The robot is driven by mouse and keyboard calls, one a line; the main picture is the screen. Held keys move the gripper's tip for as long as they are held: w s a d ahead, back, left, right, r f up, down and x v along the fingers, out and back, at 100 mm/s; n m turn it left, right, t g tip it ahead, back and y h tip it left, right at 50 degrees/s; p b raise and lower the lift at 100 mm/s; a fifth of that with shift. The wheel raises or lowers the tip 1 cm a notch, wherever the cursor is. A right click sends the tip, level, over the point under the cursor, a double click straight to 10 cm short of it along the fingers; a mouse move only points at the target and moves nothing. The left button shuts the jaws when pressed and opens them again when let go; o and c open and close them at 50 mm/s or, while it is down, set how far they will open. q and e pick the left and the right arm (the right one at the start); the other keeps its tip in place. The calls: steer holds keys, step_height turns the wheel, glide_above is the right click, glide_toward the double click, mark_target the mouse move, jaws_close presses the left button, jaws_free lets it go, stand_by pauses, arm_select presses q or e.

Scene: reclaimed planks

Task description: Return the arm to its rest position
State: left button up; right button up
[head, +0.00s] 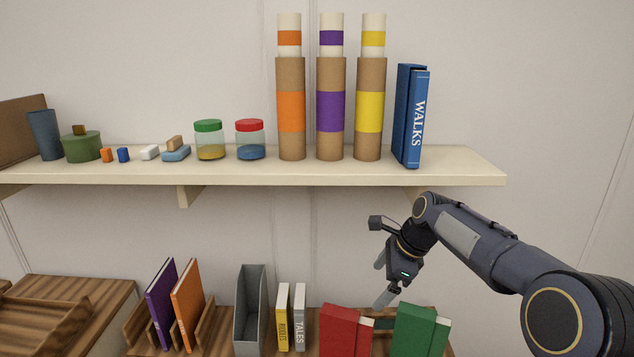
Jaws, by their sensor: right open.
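My right gripper (383,281) is open and empty. It hangs below the right part of the shelf, above the red book and the green book, with its fingers pointing down and left. It touches nothing that I can see. My right arm (485,243) comes in from the lower right, bent at the elbow. My left gripper is not in view.
The pale shelf (330,175) holds cardboard tubes (330,110), lidded jars (209,140), small blocks and a blue WALKS book (410,117). Below stand a red book (340,331), a green book (418,330), a grey holder (250,310) and a wooden rack (205,325). Free wall lies right of the shelf.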

steer(key=s+d+r+n+t, duration=0.1)
steer(key=s+d+r+n, duration=0.25)
steer(key=s, duration=0.55)
steer(key=s+d+r+n+t, duration=0.15)
steer(key=s+d+n, duration=0.25)
steer(key=s, duration=0.5)
steer(key=s+f+n, duration=0.3)
steer(key=s+n, duration=0.2)
steer(key=s, duration=0.4)
steer(key=s+f+n, duration=0.4)
steer(key=s+n, duration=0.1)
steer(key=s, duration=0.5)
steer(key=shift+a+f+t+h, duration=0.2)
steer(key=shift+a+t+h, duration=0.1)
steer(key=shift+t+h, duration=0.15)
